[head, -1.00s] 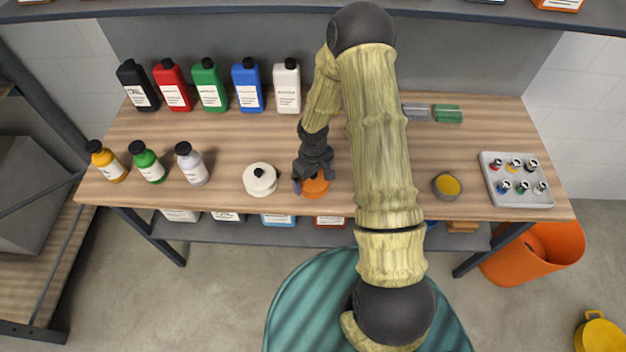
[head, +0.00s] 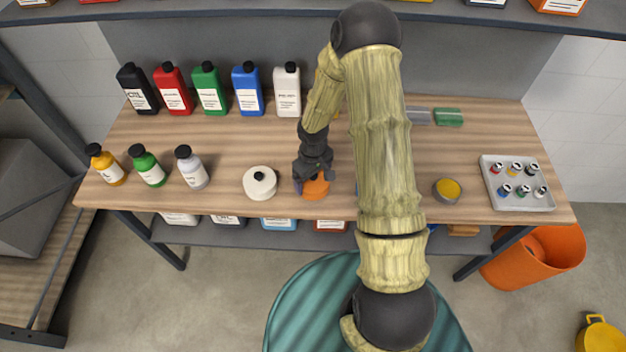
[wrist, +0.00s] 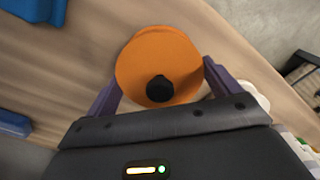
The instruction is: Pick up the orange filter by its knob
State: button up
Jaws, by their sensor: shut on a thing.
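The orange filter (head: 315,188) is a round disc near the front edge of the wooden bench, partly covered by my gripper (head: 312,178) in the head view. In the wrist view the orange filter (wrist: 160,55) fills the middle, with its black knob (wrist: 160,88) on top. My gripper's two purple fingers (wrist: 160,76) are at opposite sides of the disc, shut on its rim. The knob lies between the fingers, with clear space to each. I cannot tell whether the filter is off the bench.
A white round piece with a black knob (head: 260,183) stands just left of the filter. A round tin with yellow contents (head: 447,189) and a grey tray (head: 524,202) of small bottles are to the right. Several bottles line the back and left. The bench's front edge is close.

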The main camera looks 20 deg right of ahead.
notch_tip(320, 180, up, 9)
jog(key=shift+f+b, duration=0.1)
jog(key=shift+b, duration=0.55)
